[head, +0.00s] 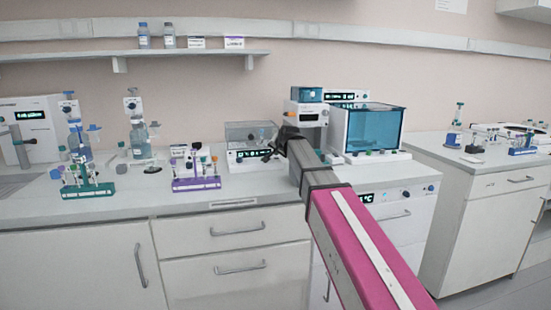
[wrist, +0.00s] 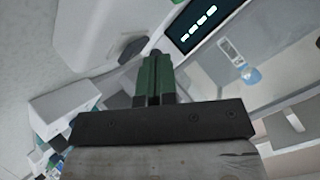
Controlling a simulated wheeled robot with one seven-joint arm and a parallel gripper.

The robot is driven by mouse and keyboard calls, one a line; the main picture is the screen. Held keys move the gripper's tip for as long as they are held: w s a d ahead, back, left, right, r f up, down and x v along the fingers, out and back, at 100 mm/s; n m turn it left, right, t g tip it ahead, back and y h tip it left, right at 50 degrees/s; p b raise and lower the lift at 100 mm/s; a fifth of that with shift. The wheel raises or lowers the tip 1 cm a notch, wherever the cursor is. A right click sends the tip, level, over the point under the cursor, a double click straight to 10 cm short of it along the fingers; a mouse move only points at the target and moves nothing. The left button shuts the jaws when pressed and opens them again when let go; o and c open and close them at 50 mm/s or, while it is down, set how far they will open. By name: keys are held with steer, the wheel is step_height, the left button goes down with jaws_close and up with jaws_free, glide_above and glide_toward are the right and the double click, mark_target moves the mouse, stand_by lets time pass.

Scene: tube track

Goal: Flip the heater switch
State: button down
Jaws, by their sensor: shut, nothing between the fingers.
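The likely heater is a white benchtop unit with a clear lid (head: 240,132) and a dark display in the head view. I cannot tell for sure that it is the heater. In the wrist view a white panel carries a lit dark display (wrist: 203,18), a pale rectangular piece that may be the switch (wrist: 231,50), and a blue round knob (wrist: 251,75). My gripper (wrist: 155,55) is shut and empty, its green fingers together, pointing just left of and below the display. In the head view my gripper (head: 272,150) is at the right front of the lidded unit, partly hiding it.
A purple rack (head: 196,185) and a green rack (head: 88,191) with tubes stand left on the bench. A teal-windowed machine (head: 375,130) stands close on the right of my arm. A shelf (head: 180,57) with bottles hangs above. The front bench strip is mostly clear.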

steer(key=shift+s+r, duration=0.1)
steer(key=shift+r, duration=0.55)
steer(key=shift+s+d+r, duration=0.1)
steer(key=shift+s+r, duration=0.1)
steer(key=shift+r, duration=1.05)
steer(key=shift+s+d+r, duration=0.1)
steer(key=shift+s+r, duration=0.1)
steer(key=shift+r, duration=1)
